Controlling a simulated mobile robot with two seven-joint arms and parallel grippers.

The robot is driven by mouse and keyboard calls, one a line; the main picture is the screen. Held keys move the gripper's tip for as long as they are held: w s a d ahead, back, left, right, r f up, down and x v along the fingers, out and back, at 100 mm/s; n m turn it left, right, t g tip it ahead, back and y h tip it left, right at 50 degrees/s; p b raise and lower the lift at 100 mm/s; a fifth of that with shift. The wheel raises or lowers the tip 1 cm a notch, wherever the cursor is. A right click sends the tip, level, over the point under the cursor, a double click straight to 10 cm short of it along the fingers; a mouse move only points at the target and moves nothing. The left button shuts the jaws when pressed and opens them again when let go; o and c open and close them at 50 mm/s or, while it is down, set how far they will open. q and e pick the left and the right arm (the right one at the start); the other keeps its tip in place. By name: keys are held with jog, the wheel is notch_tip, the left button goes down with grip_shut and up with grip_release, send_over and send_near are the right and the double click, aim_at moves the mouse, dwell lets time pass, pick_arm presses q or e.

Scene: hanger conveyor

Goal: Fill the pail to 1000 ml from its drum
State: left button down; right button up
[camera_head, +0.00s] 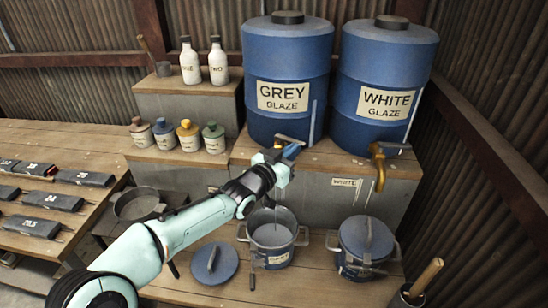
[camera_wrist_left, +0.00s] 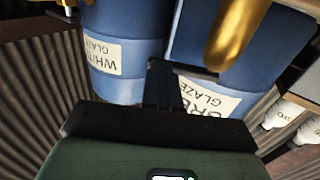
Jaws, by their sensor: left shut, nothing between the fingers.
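The blue drum labelled GREY GLAZE (camera_head: 287,65) stands on a raised step, with its tap behind my left gripper (camera_head: 291,151). That gripper is shut and empty at the tap handle; contact is unclear. The left wrist view shows the dark fingers (camera_wrist_left: 162,85) in front of the drums, near a brass tap (camera_wrist_left: 238,35). An open grey pail (camera_head: 272,237) with side handles stands below the tap. A thin line hangs above its mouth, perhaps a stream. The level inside is not readable. A round blue-grey lid (camera_head: 214,263) lies left of the pail. My right gripper is out of view.
The WHITE GLAZE drum (camera_head: 384,75) has a brass tap (camera_head: 378,160). A lidded pail (camera_head: 367,247) stands below it. Small jars (camera_head: 188,136), white bottles (camera_head: 218,65) and a basin (camera_head: 137,203) are left. A wooden-handled tool (camera_head: 425,277) stands front right.

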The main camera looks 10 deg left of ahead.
pick_arm(q)
jog(key=shift+w+d, duration=1)
jog(key=shift+w, duration=0.1)
dwell(0.3)
